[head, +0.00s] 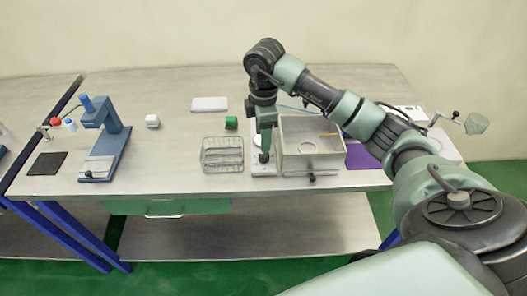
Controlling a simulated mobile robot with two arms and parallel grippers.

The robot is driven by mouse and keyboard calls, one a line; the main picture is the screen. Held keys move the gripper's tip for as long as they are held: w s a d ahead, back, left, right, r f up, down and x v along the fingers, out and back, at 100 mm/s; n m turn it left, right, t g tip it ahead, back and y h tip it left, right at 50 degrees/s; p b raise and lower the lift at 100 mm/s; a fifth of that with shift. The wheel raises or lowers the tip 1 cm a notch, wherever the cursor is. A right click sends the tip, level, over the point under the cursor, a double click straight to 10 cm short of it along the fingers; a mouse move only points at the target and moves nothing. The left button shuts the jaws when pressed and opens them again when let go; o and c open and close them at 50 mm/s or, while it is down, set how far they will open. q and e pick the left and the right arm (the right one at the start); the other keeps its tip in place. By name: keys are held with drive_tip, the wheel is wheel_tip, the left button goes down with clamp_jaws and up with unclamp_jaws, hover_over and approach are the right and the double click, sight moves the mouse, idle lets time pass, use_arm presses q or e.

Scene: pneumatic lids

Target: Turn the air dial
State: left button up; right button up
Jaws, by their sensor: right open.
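My right gripper (265,148) points straight down just left of an open metal box (312,160). It is open, but the gap between its fingers is hard to see from here. Its fingertips are close above or beside a pale plate (262,170) at the box's left side. The air dial is not clearly visible; the gripper may hide it. A small dark knob (312,178) sits low on the box's front, and I cannot tell whether it is the dial. My left gripper is not in view.
A blue press (103,140) stands at the left. A purple mat (361,156) lies right of the box. The table between press and basket is mostly clear.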

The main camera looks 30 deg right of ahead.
sight(263, 155)
drive_tip(key=shift+d+f, duration=0.15)
drive_tip(key=shift+f, duration=0.25)
wheel_tip(263, 155, down, 7)
drive_tip(key=shift+w+r+p, duration=0.1)
drive_tip(key=shift+r+p, duration=0.05)
drive_tip(key=shift+p, duration=0.85)
clamp_jaws()
